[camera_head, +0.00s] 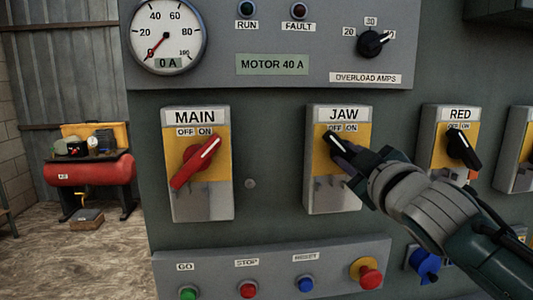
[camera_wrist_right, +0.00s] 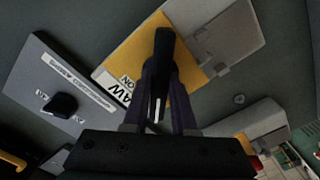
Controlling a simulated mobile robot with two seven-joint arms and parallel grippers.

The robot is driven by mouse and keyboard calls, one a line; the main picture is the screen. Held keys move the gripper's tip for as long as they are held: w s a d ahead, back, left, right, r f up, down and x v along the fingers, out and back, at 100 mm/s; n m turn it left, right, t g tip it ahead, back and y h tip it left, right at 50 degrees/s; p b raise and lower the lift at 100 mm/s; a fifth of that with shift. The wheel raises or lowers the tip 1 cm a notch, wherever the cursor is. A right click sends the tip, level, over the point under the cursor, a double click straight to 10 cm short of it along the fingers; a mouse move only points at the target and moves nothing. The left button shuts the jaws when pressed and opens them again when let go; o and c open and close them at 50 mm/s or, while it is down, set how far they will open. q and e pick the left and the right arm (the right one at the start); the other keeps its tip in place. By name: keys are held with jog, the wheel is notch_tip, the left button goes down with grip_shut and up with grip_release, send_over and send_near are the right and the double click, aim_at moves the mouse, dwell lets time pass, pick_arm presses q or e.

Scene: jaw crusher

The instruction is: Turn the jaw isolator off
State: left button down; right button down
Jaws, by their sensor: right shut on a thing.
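The jaw isolator (camera_head: 322,195) is a grey box with a yellow plate, labelled JAW with OFF and ON marks, on the panel in the head view. Its black handle (camera_head: 331,138) tilts up and left, its tip by the OFF mark. My right gripper (camera_head: 345,156) comes from the lower right and is shut on this handle, hiding its lower part. In the right wrist view, the two fingers of my right gripper (camera_wrist_right: 160,98) flank the black handle (camera_wrist_right: 164,58), and its white line shows between them. My left gripper is out of view.
The MAIN isolator (camera_head: 202,205), with a red handle toward ON, is left of the jaw isolator. The RED isolator (camera_head: 438,150), with a black handle, is to the right. Push buttons and a red emergency stop (camera_head: 370,274) sit below. A red compressor (camera_head: 90,170) stands far left.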

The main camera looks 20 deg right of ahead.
dwell(0.3)
jog(key=c, duration=0.7)
grip_release()
jog(key=shift+s, duration=0.1)
jog(key=v, duration=0.9)
jog(key=shift+s+a+b, duration=0.15)
jog(key=shift+s+b, duration=0.2)
